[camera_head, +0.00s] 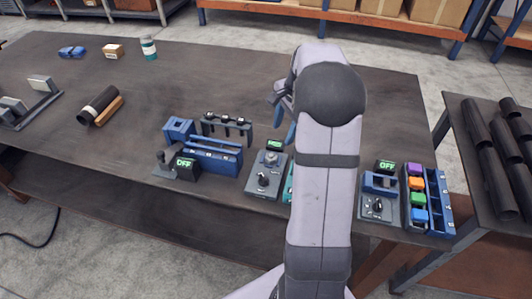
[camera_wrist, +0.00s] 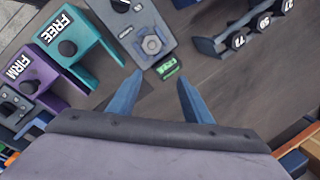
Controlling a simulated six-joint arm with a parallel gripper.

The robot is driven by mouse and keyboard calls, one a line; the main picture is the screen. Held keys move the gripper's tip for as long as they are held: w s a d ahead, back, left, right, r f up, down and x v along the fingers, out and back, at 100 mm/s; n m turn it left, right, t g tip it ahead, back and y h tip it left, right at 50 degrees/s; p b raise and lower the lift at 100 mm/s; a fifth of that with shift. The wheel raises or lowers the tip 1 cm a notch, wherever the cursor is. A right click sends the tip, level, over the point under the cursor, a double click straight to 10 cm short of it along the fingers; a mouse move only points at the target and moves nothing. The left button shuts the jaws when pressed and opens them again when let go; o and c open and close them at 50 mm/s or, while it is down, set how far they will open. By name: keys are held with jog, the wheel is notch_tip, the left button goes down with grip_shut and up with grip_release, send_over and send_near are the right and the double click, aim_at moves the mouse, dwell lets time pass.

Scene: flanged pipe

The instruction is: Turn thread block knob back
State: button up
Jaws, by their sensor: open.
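A grey block (camera_head: 262,187) with a black knob (camera_head: 264,179) on its front part and a round metal fitting (camera_head: 271,158) behind stands near the table's front edge in the head view. I take it to be the thread block. In the wrist view the same block (camera_wrist: 133,25) is at the top, its black knob (camera_wrist: 121,5) cut by the picture edge. A small green-lit display (camera_wrist: 168,68) sits at its rear edge. My gripper (camera_wrist: 160,78) is open and empty, its two blue fingers apart above the table behind the block. The fingers are partly hidden in the head view.
A teal block (camera_wrist: 80,45) marked FREE and a purple one (camera_wrist: 38,72) marked FIRM stand beside the grey block. A blue fixture (camera_head: 214,156) and a dark rack (camera_head: 228,122) with numbered pieces are on its other side.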

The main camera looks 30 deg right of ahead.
aim_at(264, 177)
jog(key=s+a+m+g+y+p, duration=0.1)
jog(key=s+a+g+y+p, duration=0.2)
jog(key=s+a, duration=0.45)
jog(key=shift+t+y, duration=0.5)
jog(key=shift+p+x, duration=1.05)
jog(key=shift+x, duration=2.6)
jog(key=shift+w, duration=0.2)
jog(key=c, duration=1.1)
